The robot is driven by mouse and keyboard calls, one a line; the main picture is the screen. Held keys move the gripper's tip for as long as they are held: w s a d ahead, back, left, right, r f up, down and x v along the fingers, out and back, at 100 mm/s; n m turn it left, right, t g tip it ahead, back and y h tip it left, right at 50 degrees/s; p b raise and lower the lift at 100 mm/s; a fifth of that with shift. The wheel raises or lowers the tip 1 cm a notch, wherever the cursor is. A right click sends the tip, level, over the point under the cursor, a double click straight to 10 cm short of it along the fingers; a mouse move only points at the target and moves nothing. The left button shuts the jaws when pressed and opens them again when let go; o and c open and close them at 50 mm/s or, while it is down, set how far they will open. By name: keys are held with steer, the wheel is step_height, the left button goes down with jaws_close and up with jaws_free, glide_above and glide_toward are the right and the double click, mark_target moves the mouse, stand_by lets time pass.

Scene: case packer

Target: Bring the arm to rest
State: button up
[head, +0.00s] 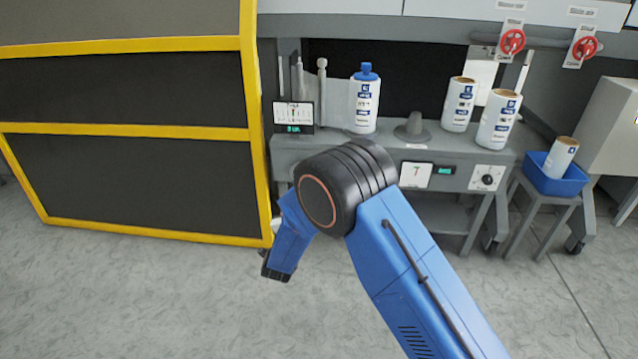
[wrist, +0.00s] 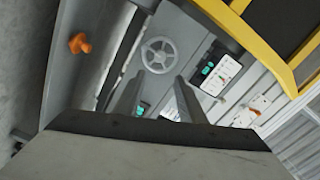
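My blue arm reaches up from the lower right of the head view, bends at a black elbow joint, and its forearm points down and to the left. The dark wrist end shows beside the yellow frame's lower corner in the head view; the fingers cannot be made out there. In the wrist view my gripper (wrist: 160,80) shows two grey fingers standing apart with nothing between them. A grey handwheel (wrist: 160,54) and a small panel with a green display (wrist: 220,75) appear beyond the fingers.
A yellow-framed dark guard (head: 258,120) stands left of the arm. Behind it, a grey bench (head: 455,146) holds a blue-capped bottle (head: 364,103) and two open white containers (head: 459,104). A blue bin (head: 540,180) holding another container (head: 561,155) stands right. The floor in front is clear.

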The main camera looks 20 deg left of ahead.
steer(key=w+d+r+n+g+y, duration=0.1)
steer(key=w+d+r+g, duration=0.1)
steer(key=w+d+r, duration=0.4)
steer(key=w+d+r+n+g, duration=0.1)
steer(key=d+r+n, duration=0.1)
steer(key=d+r, duration=0.7)
steer(key=s+d+r+n+g, duration=0.35)
steer(key=d+r, duration=0.75)
steer(key=d, duration=0.5)
steer(key=s+d+r+n+g+h, duration=0.2)
steer(key=s+d+n+g+h, duration=0.15)
steer(key=s+d, duration=2.5)
steer(key=s+d+f+g+h, duration=0.1)
steer(key=s+d+f+g, duration=0.1)
steer(key=s+d, duration=0.5)
steer(key=s+f, duration=0.1)
steer(key=s, duration=0.5)
steer(key=shift+d+n+g, duration=0.15)
steer(key=shift+n+g, duration=0.25)
